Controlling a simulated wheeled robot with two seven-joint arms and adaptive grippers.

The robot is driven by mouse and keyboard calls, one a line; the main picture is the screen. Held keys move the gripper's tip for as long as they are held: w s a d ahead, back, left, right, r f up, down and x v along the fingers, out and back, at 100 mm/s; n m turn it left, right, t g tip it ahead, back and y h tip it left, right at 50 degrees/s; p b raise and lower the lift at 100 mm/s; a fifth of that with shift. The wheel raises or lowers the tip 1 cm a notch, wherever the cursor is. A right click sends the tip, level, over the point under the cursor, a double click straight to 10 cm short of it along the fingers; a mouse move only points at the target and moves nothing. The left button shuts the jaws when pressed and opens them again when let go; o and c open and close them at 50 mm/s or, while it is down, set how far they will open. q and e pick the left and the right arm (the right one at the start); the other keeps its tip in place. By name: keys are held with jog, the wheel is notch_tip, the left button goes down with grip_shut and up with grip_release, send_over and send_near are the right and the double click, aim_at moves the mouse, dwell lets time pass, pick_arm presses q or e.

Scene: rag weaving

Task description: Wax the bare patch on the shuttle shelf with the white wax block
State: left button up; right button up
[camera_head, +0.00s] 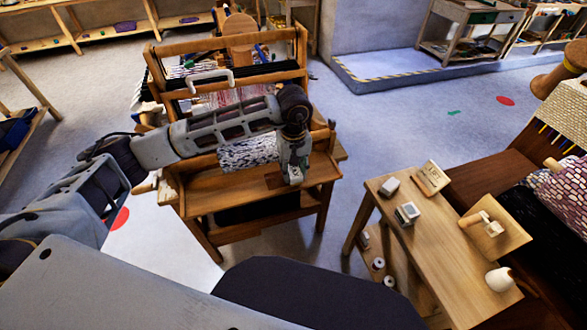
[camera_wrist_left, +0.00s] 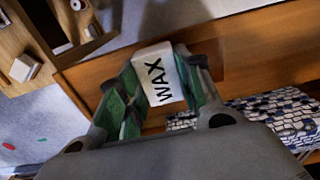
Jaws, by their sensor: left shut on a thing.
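The white wax block (camera_wrist_left: 158,76), marked WAX, is held between the green-padded fingers of my left gripper (camera_wrist_left: 160,92). In the head view my left gripper (camera_head: 294,178) points down over the right part of the loom's wooden shuttle shelf (camera_head: 225,193). The shelf also shows in the wrist view (camera_wrist_left: 105,72). A darker brown patch (camera_head: 273,181) shows on the shelf just left of the gripper. In the head view the gripper mostly hides the block. I cannot tell whether the block touches the shelf. My right gripper is not in view.
Grey-and-white woven cloth (camera_head: 248,153) lies just behind the shelf. A small wooden table (camera_head: 425,235) with several blocks and tools stands to the right. Another loom bench (camera_head: 505,170) is at the far right. Floor is clear between loom and table.

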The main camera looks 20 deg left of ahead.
pick_arm(q)
jog(key=shift+w+a, duration=0.1)
jog(key=shift+w, duration=0.05)
jog(key=shift+w+a+b, duration=0.45)
jog(key=shift+w+b, duration=0.15)
jog(key=shift+w, duration=0.1)
jog(key=shift+f+b, duration=0.45)
jog(key=shift+f, duration=0.1)
dwell(2.0)
jog(key=shift+f+b, duration=0.1)
jog(key=shift+b, duration=0.25)
dwell(1.5)
jog(key=shift+w+a+b, duration=0.5)
jog(key=shift+w+a, duration=0.1)
jog(key=shift+w, duration=0.25)
